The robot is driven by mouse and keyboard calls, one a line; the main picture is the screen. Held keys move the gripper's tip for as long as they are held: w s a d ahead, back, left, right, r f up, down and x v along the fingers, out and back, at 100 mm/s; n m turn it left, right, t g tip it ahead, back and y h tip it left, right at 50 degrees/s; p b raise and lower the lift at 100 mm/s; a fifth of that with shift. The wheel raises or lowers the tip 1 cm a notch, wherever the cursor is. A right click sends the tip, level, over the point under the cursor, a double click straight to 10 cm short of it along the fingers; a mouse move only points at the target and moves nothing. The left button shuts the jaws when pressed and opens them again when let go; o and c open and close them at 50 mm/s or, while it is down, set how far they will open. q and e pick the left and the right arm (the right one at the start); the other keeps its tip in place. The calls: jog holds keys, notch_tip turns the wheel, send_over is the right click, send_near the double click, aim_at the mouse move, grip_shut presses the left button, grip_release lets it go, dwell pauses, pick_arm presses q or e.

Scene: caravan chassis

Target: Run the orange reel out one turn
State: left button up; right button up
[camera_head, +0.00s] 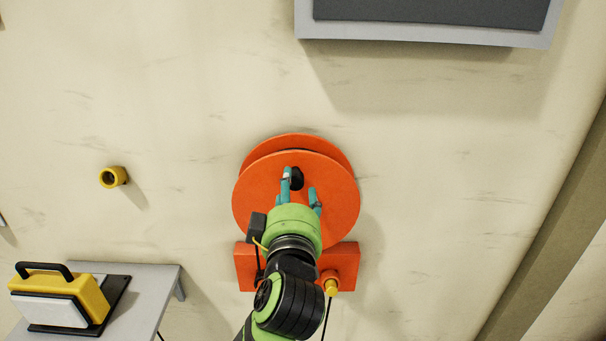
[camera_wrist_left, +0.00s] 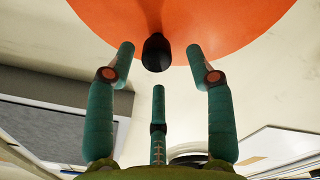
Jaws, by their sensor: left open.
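The orange reel (camera_head: 343,205) is mounted on the pale wall, with an orange base block (camera_head: 246,264) below it. A black crank knob (camera_head: 298,178) sticks out from the reel's face. My left gripper (camera_head: 300,188) is in front of the reel, its teal fingers open close to the knob. In the left wrist view the reel (camera_wrist_left: 225,22) fills the top, and the black knob (camera_wrist_left: 156,53) lies between the spread fingertips of my left gripper (camera_wrist_left: 160,60). I cannot tell whether any finger touches it. My right gripper is not in view.
A yellow fitting (camera_head: 331,287) with a dark line hangs under the reel's base. A yellow ring (camera_head: 113,177) sticks out from the wall at left. A yellow and white case (camera_head: 60,293) stands on a grey shelf (camera_head: 148,290). A grey-framed dark panel (camera_head: 430,38) is above right.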

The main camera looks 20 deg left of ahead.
aim_at(296, 186)
pick_arm(q)
jog(key=p+x, duration=0.1)
jog(key=x, duration=0.2)
jog(key=shift+w+d, duration=0.1)
jog(key=shift+w, duration=0.4)
grip_shut()
jog(key=shift+f, duration=0.1)
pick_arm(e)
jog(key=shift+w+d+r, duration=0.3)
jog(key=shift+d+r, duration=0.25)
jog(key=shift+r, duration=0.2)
